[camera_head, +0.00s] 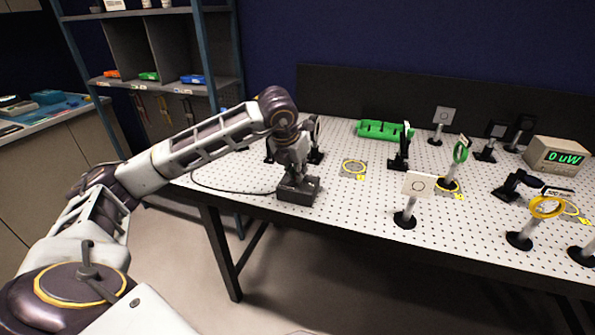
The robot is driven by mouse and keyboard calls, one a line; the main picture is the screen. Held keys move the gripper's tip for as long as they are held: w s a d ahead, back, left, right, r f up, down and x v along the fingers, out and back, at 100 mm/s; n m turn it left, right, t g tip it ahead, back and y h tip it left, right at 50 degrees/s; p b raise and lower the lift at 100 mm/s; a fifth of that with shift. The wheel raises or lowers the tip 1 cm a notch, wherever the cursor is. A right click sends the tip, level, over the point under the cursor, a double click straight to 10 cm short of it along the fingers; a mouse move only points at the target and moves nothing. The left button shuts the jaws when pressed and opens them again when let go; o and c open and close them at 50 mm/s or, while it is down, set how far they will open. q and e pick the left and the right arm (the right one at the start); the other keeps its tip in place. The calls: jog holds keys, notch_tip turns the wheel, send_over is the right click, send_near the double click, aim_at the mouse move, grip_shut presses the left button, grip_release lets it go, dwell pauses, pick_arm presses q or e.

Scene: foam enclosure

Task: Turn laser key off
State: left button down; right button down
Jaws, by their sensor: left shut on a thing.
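My left arm comes in from the left, and my left gripper (296,170) points down at the left end of the perforated optical table. It is shut on the laser key at the top of a small dark box (299,192). The key itself is hidden behind the fingers, so its angle cannot be told. A dark cable runs left from the box. My right gripper is out of view.
Several posts with optics stand on the perforated table (345,205), including a white card (418,185) and a yellow ring mount (547,207). A green tray (384,130) lies behind them. Shelves (150,80) with small bins stand at the left back.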

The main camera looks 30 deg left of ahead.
pick_arm(q)
jog(key=shift+r+n+y, duration=0.1)
jog(key=shift+n+y, duration=0.3)
jog(key=shift+n, duration=0.6)
jog(key=c, duration=1.6)
grip_release()
jog(key=v, duration=1.2)
jog(key=shift+w+d, duration=0.1)
jog(key=shift+w, duration=0.05)
